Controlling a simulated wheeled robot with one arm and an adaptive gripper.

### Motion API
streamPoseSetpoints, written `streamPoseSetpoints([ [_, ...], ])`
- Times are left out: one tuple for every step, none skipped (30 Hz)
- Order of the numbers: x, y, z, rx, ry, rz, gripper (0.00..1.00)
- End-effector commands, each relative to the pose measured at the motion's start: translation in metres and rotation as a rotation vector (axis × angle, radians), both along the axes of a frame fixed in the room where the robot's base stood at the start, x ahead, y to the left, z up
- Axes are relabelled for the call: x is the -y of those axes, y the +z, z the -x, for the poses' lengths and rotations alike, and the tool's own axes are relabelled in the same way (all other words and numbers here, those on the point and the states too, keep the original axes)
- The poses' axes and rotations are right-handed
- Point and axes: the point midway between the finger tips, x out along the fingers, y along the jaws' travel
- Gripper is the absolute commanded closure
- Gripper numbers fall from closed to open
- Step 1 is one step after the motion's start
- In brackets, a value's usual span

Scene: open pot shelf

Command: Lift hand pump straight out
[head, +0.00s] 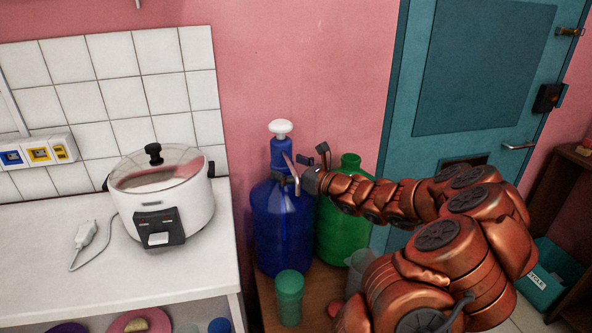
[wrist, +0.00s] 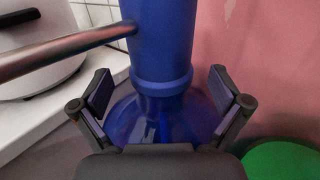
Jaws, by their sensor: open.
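The hand pump (head: 281,148) has a blue body, a white top and a metal spout. It sits upright on the neck of a blue water bottle (head: 282,230). In the wrist view the blue pump body (wrist: 162,45) stands between and beyond my fingers, with its spout (wrist: 65,50) reaching left. The bottle's shoulder (wrist: 190,115) shows below it. My gripper (head: 300,172) is at the pump's right side in the head view. In the wrist view my gripper (wrist: 160,95) is open, one finger on each side of the pump, with no visible contact.
A white rice cooker (head: 165,200) stands on the counter (head: 95,262) to the left. A green bottle (head: 338,232) stands close on the right. A green cup (head: 289,297) is in front on the wooden stand (head: 318,292). The pink wall (head: 300,70) is behind.

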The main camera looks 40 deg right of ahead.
Motion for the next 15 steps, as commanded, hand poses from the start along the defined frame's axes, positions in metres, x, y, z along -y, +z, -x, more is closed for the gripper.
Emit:
streamPoseSetpoints([
  [-0.001, 0.000, -0.005, -0.001, 0.001, 0.001, 0.01],
  [-0.002, 0.000, -0.008, -0.001, 0.000, 0.001, 0.01],
  [-0.002, 0.000, -0.011, -0.001, -0.001, 0.001, 0.01],
  [-0.002, 0.000, -0.013, 0.000, -0.001, 0.001, 0.01],
  [-0.002, 0.000, -0.015, -0.001, -0.002, 0.001, 0.01],
  [-0.003, 0.001, -0.017, 0.001, -0.002, 0.002, 0.01],
  [-0.003, 0.000, -0.018, 0.001, -0.002, 0.002, 0.01],
  [-0.004, 0.001, -0.019, 0.000, -0.002, 0.001, 0.01],
  [-0.004, 0.001, -0.021, 0.000, -0.003, 0.001, 0.01],
  [-0.004, 0.001, -0.021, 0.000, -0.003, 0.001, 0.01],
  [-0.004, 0.001, -0.022, 0.000, -0.003, 0.001, 0.01],
  [-0.004, 0.001, -0.022, 0.000, -0.004, 0.001, 0.01],
  [-0.004, 0.001, -0.022, 0.000, -0.004, 0.001, 0.01],
  [-0.004, 0.001, -0.022, 0.000, -0.004, 0.001, 0.01],
  [-0.004, 0.001, -0.023, 0.000, -0.004, 0.001, 0.01],
])
